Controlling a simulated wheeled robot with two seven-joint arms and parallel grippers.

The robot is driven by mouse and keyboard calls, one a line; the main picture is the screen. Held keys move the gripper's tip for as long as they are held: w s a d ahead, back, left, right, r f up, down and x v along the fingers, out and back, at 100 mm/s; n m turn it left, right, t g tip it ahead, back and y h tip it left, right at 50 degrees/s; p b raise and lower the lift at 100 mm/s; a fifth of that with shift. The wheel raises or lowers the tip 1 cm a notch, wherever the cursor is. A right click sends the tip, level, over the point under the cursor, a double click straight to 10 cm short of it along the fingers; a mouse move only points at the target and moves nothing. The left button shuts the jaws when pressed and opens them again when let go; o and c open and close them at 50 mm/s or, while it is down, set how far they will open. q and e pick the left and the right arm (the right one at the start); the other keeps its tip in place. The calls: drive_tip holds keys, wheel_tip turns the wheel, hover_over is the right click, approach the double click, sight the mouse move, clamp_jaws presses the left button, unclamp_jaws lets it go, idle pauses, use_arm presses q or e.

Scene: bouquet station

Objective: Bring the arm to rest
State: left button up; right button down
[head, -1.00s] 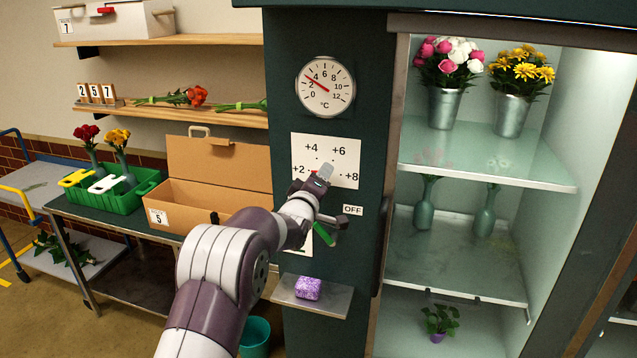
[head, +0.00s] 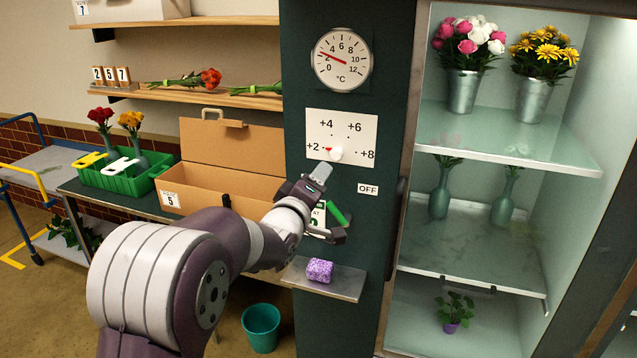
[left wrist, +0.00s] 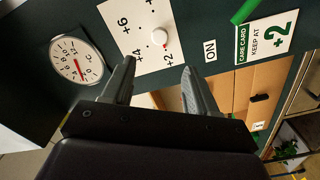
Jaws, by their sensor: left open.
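My left arm reaches in from the left in the head view. Its gripper (head: 328,203) is open and empty in front of the dark green cabinet front, just below the dial plate (head: 360,128). In the left wrist view the two fingers (left wrist: 160,78) stand well apart with nothing between them. The white knob (head: 336,154) is clear of the fingers, its red pointer toward +2; it also shows in the left wrist view (left wrist: 159,37). A care card (left wrist: 265,42) reading "KEEP AT +2" is partly hidden behind my gripper in the head view. My right gripper is not in view.
A small shelf (head: 345,285) with a purple block (head: 319,270) juts out below my gripper. The lit flower cabinet (head: 470,245) is to the right. An open cardboard box (head: 215,187) and green crate (head: 90,177) stand left. A teal bin (head: 261,328) is on the floor.

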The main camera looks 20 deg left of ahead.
use_arm(q)
drive_tip(key=s+f+m+g+y, duration=0.1)
drive_tip(key=s+f+m+g, duration=0.3)
drive_tip(key=f, duration=0.4)
drive_tip(key=s+f+m+g, duration=0.3)
drive_tip(key=s+f+g, duration=0.15)
drive_tip(key=f, duration=0.35)
drive_tip(key=s+d+f+m+g, duration=0.1)
drive_tip(key=s+f+m+g, duration=0.1)
drive_tip(key=s, duration=0.9)
drive_tip(key=s+d+f+m+g, duration=0.2)
drive_tip(key=s+f+g, duration=0.3)
drive_tip(key=s, duration=0.6)
drive_tip(key=shift+s+d+f+m+g, duration=0.15)
drive_tip(key=shift+s+f+m+g, duration=0.15)
drive_tip(key=shift+m+g, duration=0.25)
